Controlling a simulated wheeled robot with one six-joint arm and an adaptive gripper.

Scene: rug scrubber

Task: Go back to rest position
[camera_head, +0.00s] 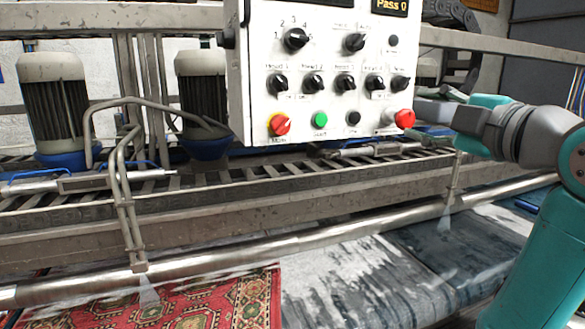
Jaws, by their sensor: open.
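My gripper (420,124) is at the right of the white control panel (260,85). Its grey fingers point left and are spread apart. The red mushroom button (405,119) at the panel's lower right corner lies close to the fingertips in the picture. I cannot tell whether they touch it. Nothing shows held between the fingers. My teal and grey arm reaches in from the right edge.
The panel also carries several black knobs (295,39), a green button (320,119) and a red-yellow switch (279,124). Two motors (52,100) stand behind the rail. A metal pipe (300,241) runs above a red rug (220,300) and a grey-blue wet rug (350,285).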

